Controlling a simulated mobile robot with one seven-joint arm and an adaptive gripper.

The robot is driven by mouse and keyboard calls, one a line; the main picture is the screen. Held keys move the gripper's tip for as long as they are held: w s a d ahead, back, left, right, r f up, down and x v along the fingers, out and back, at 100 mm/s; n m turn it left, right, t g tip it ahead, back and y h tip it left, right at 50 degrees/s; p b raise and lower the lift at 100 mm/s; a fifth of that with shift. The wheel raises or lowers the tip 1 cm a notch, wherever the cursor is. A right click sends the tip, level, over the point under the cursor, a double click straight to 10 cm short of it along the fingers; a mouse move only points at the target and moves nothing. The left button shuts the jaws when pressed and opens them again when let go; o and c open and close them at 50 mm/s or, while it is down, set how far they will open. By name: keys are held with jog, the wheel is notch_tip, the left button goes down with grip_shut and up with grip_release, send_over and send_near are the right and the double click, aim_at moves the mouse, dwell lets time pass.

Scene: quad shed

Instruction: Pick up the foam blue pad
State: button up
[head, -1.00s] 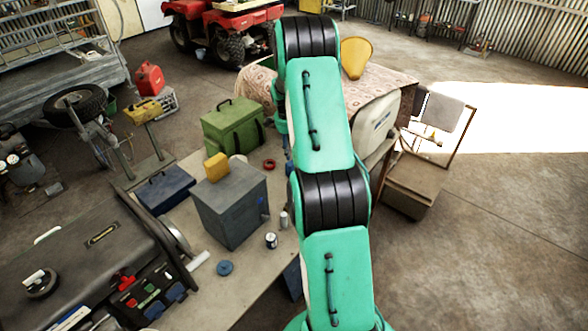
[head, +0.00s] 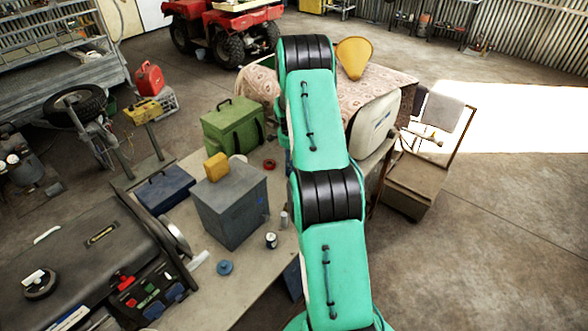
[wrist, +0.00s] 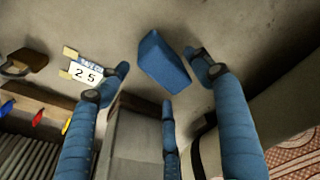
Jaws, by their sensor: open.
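The foam blue pad (wrist: 163,61) shows in the wrist view as a plain blue block on a grey-brown surface. It lies between and beyond the tips of my gripper (wrist: 160,75). My gripper's blue fingers are spread apart and hold nothing. One finger is left of the pad, one is right of it with its tip close to the pad's edge, and one is below it. I cannot tell whether any finger touches it. In the head view my arm hides my gripper, and I cannot make out the pad there.
A grey metal box (head: 231,208) with a yellow block (head: 216,167) on top stands on the bench, near a green bag (head: 233,130) and a red ring (head: 269,164). A patterned cloth (head: 385,82) lies behind my arm. A number plate (wrist: 87,72) shows in the wrist view.

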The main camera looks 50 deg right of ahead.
jog(key=shift+f, duration=0.15)
jog(key=shift+d+f, duration=0.15)
jog(key=shift+f, duration=1.1)
jog(key=shift+d+f, duration=0.15)
jog(key=shift+f, duration=1.05)
jog(key=c, duration=0.9)
